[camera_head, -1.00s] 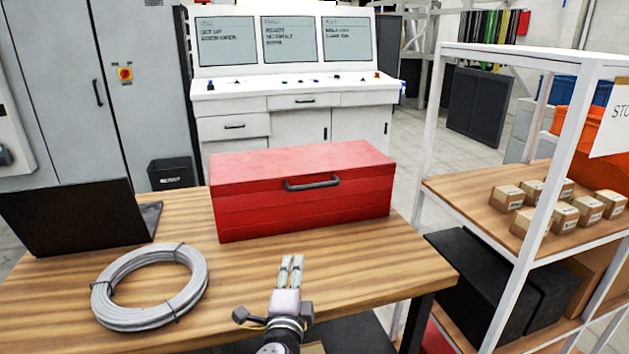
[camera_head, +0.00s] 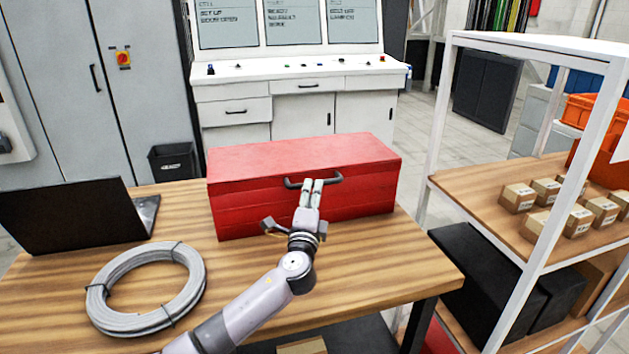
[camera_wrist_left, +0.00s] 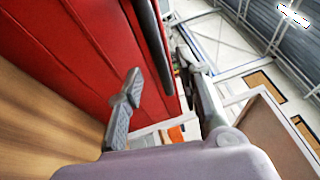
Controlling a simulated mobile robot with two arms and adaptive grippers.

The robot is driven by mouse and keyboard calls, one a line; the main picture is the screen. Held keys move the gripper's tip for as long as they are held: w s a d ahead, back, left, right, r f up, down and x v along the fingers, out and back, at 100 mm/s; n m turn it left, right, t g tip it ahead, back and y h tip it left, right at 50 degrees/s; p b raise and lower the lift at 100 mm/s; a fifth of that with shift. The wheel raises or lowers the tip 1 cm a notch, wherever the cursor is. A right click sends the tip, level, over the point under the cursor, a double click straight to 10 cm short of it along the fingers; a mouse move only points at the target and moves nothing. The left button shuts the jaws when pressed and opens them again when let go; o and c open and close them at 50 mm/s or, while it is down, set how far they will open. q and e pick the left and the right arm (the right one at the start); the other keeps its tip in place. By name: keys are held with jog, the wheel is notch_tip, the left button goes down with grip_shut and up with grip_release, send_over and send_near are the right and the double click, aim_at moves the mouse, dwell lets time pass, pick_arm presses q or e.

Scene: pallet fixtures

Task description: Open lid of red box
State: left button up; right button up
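The red box (camera_head: 303,207) stands on the wooden table with its lid (camera_head: 295,155) closed. A dark grey handle (camera_head: 332,181) is on its front. My left gripper (camera_head: 312,183) is at the front of the box, with its fingertips at the handle and covering part of it. In the left wrist view the two fingers (camera_wrist_left: 160,75) stand apart, and the handle bar (camera_wrist_left: 153,42) shows between them, near the red front (camera_wrist_left: 85,50). I cannot tell whether either finger touches the bar. My right gripper is not in view.
A grey cable coil (camera_head: 100,297) and a black laptop (camera_head: 65,215) are on the table (camera_head: 380,265) left of the box. A white shelf rack (camera_head: 437,135) with small cartons stands to the right. A control console (camera_head: 300,90) is behind.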

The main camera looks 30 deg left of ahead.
pick_arm(q)
jog(key=shift+x, duration=2.3)
grip_shut()
